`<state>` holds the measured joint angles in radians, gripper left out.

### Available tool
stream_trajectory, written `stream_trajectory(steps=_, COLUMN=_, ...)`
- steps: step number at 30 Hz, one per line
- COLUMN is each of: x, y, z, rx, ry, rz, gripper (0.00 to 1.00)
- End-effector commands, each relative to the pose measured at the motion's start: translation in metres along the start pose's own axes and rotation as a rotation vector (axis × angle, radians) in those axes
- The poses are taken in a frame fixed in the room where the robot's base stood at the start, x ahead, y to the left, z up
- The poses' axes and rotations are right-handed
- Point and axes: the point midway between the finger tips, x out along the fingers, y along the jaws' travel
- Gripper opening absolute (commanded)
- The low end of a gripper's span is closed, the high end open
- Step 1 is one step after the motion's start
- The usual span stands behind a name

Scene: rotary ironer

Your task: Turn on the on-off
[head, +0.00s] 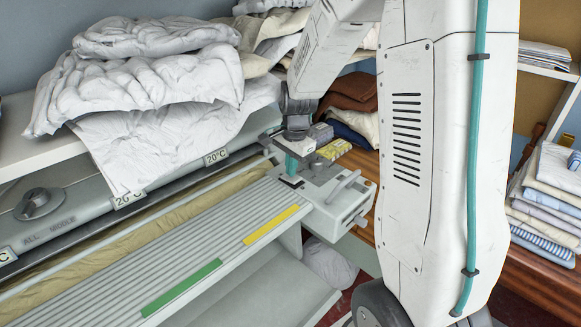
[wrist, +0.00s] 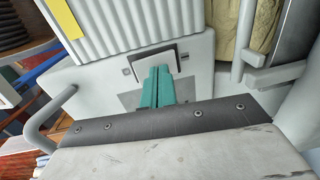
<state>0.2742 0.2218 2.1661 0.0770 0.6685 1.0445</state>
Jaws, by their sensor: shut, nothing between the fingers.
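The ironer's end box (head: 335,200) is pale grey and stands at the right end of the ribbed board. On its top is a small light plate with a dark edge, which looks like the on-off; it shows in the wrist view (wrist: 171,58) partly behind my fingers. No lettering on it can be read. My gripper (head: 290,178) points down over this plate, its teal fingers together and empty. It also shows in the wrist view (wrist: 158,72), with the fingertips overlapping the plate. I cannot tell whether they touch it.
The ribbed board (head: 190,255) carries green and yellow strips. A dial (head: 38,203) sits on the left housing. White bedding (head: 150,85) is piled behind. Folded linen (head: 555,190) stands at the right.

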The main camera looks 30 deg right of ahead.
Motion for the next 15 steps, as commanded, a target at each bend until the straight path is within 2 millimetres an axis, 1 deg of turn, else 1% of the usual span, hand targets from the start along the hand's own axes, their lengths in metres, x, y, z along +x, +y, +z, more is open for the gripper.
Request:
stream_trajectory(steps=5, x=-0.023, y=-0.001, z=-0.001, rx=0.0, ry=0.002, rz=-0.004, gripper=0.0)
stream_trajectory(steps=9, x=-0.048, y=-0.001, z=-0.001, rx=0.0, ry=0.003, rz=-0.005, gripper=0.0)
stream_trajectory(steps=12, x=-0.062, y=-0.001, z=-0.001, rx=0.0, ry=0.002, rz=-0.003, gripper=0.0)
stream_trajectory(steps=15, x=-0.072, y=0.0, z=0.0, rx=0.0, ry=0.002, rz=-0.002, gripper=0.0)
